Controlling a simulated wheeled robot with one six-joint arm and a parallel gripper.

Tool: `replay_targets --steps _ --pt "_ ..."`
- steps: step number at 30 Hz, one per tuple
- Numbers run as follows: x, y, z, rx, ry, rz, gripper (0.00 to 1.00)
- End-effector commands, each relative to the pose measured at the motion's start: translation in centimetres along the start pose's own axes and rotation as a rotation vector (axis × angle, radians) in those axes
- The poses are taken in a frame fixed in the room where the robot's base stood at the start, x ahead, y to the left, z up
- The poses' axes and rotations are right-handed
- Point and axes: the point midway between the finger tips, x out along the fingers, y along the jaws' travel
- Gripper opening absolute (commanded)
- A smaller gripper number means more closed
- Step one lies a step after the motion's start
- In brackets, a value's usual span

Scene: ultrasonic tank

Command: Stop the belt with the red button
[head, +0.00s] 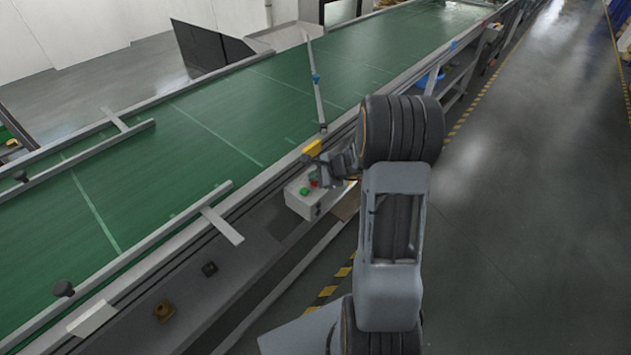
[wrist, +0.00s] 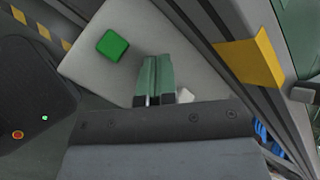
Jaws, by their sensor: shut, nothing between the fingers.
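The pale control box (head: 303,207) is fixed to the near side of the conveyor belt (head: 230,105). Its green button (head: 304,191) shows on top, and the red button (head: 314,184) is a small spot just right of it, partly covered by my gripper. My gripper (head: 322,180) is at the box's right part. In the wrist view, my gripper's fingers (wrist: 154,82) are together and empty over the box top (wrist: 90,70), right of the green button (wrist: 112,45). The red button is not visible there. I cannot tell whether the fingertips touch it.
A yellow block (head: 312,147) sits on the belt's side rail just behind the box; it also shows in the wrist view (wrist: 248,64). Metal guide bars (head: 120,262) run along the belt. The grey floor at right (head: 530,200) is open.

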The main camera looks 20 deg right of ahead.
Motion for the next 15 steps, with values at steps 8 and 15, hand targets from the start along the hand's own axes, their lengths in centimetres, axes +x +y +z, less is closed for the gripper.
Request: replay_targets --steps 8,15 --pt "-0.6 -0.4 0.4 0.000 0.000 0.001 0.00" --pt "-1.2 -0.8 0.9 -0.001 0.000 0.000 0.00"
